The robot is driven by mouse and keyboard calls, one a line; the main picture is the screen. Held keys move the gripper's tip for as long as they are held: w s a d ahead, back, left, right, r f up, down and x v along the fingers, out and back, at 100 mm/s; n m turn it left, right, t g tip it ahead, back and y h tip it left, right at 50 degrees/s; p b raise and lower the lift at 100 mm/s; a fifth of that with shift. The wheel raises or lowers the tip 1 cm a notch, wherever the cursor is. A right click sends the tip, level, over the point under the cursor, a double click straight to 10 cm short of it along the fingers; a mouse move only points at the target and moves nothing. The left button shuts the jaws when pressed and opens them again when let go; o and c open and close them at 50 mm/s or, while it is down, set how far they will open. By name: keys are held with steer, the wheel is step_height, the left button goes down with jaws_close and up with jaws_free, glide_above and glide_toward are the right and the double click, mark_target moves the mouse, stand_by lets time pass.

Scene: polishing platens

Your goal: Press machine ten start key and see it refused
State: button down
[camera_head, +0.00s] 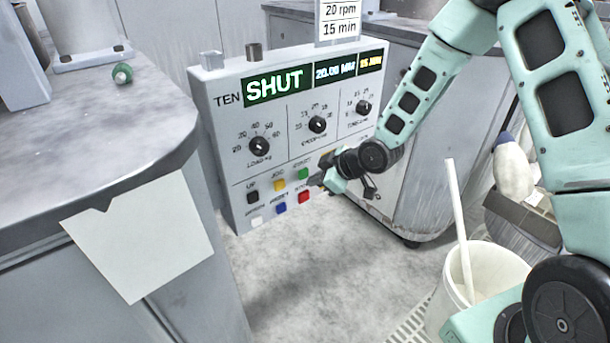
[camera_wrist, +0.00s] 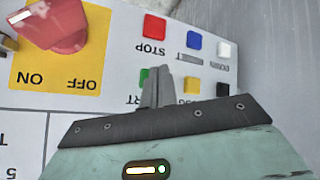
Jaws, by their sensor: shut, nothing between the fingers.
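The machine ten control panel (camera_head: 222,130) stands upright, marked TEN, and its green display (camera_head: 273,87) reads SHUT. The green start key (camera_head: 303,173) is in the upper key row, above the red stop key (camera_head: 304,197). My gripper (camera_head: 318,180) is shut and empty, with its tips close to the green key. In the wrist view, where lettering is upside down, the gripper tips (camera_wrist: 158,72) partly cover the green key (camera_wrist: 144,74). The red stop key (camera_wrist: 154,27) is clear of them. I cannot tell whether the tips touch the green key.
Yellow (camera_head: 279,185), black (camera_head: 252,197), blue (camera_head: 281,209) and white (camera_head: 256,222) keys sit close by. A red ON/OFF switch (camera_wrist: 55,25) on a yellow plate is beside the keys. A white bucket (camera_head: 440,315) stands below my arm. A grey counter (camera_head: 90,130) is left.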

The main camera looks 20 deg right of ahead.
stand_by(0.3)
steer(key=shift+w+a, duration=0.15)
steer(key=shift+w, duration=0.25)
steer(key=shift+w+a, duration=0.15)
steer(key=shift+w, duration=0.25)
stand_by(0.8)
steer(key=shift+s, duration=0.1)
steer(key=shift+s+d, duration=0.3)
steer(key=shift+s, duration=0.4)
steer(key=s, duration=0.1)
steer(key=s+d, duration=0.1)
steer(key=s, duration=0.2)
steer(key=shift+s+d, duration=0.3)
steer(key=shift+s, duration=0.05)
stand_by(0.6)
